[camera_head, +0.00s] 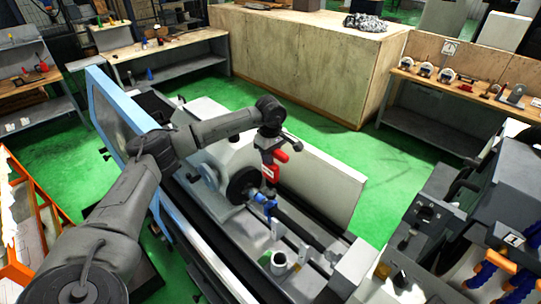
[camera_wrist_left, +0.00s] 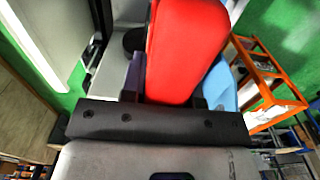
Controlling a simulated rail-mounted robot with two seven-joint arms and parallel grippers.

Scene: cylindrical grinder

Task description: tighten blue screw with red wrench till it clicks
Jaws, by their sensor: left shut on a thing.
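My left gripper (camera_head: 270,148) hangs over the grinder bed at the end of my outstretched left arm. It is shut on the red wrench (camera_head: 281,156). In the left wrist view the wrench (camera_wrist_left: 187,50) is a large red body beyond the dark gripper (camera_wrist_left: 150,118), hiding what lies behind it. A small blue part (camera_head: 262,197), which looks like the blue screw, sits on the grinder just below the wrench, beside the dark round wheel (camera_head: 241,185). The wrench's lower end is near it, but I cannot tell whether they touch. My right gripper is not in view.
The grinder bed (camera_head: 225,245) has a white upright panel (camera_head: 318,180) behind the wrench and a blue-framed door (camera_head: 108,105) at left. A small white cup-like part (camera_head: 279,262) stands in front. Dark control panels (camera_head: 435,215) are at right. Green floor (camera_head: 300,125) is clear behind.

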